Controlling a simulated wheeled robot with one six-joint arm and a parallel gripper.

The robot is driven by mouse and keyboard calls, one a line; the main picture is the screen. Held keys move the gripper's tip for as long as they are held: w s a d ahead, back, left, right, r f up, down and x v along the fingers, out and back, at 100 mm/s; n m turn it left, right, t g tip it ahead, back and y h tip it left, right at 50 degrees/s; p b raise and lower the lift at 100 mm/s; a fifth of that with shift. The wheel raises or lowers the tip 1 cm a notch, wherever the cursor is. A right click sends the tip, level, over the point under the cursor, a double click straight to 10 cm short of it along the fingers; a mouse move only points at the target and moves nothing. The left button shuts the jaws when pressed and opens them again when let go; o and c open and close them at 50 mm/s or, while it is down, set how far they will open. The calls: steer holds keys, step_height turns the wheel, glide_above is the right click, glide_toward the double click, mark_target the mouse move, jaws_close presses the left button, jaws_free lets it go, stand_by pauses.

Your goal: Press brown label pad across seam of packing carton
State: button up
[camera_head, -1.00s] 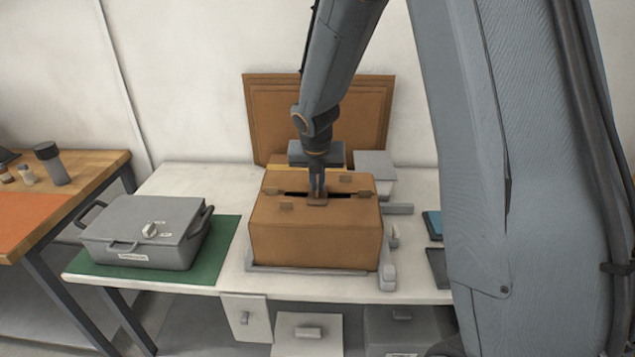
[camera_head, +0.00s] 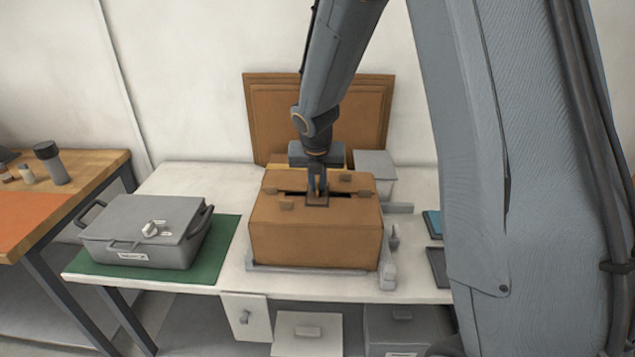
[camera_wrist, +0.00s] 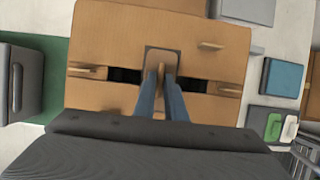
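The brown packing carton (camera_head: 315,240) stands upright on the white table, with a dark slot-like seam running left to right across its top. The brown label pad (camera_head: 317,202) is a small dark-edged plate at the middle of this seam. In the wrist view the pad (camera_wrist: 163,56) spans the seam, with dark gaps on both sides of it. My gripper (camera_head: 317,188) points straight down onto the pad. Its two fingers (camera_wrist: 161,76) close in on a thin upright tab on the pad. Whether the pad's underside touches the carton is hidden.
A grey case (camera_head: 145,232) lies on a green mat (camera_head: 222,250) to the left. Low grey rails (camera_head: 388,275) border the carton. A grey box (camera_head: 374,175) and brown boards (camera_head: 370,115) stand behind. Small raised tabs (camera_head: 345,177) sit on the carton top.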

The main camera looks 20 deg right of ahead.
mark_target(317, 200)
steer(key=o, duration=0.3)
steer(key=d+v, duration=0.1)
steer(key=v, duration=0.6)
steer(key=shift+s+f+m+g+y+b, duration=0.25)
steer(key=shift+s+f+m+g+b, duration=0.75)
steer(key=shift+s+m, duration=3.5)
steer(key=shift+s+f+m+y+b, duration=0.3)
steer(key=shift+s+f+m, duration=2)
steer(key=shift+m, duration=4)
steer(key=shift+s+f+m+g+y+b, duration=0.15)
steer(key=shift+s+f+m+g+b, duration=0.55)
steer(key=shift+s+m, duration=4.05)
steer(key=shift+w+f+m, duration=0.2)
steer(key=shift+w+m, duration=0.45)
steer(key=shift+w, duration=0.1)
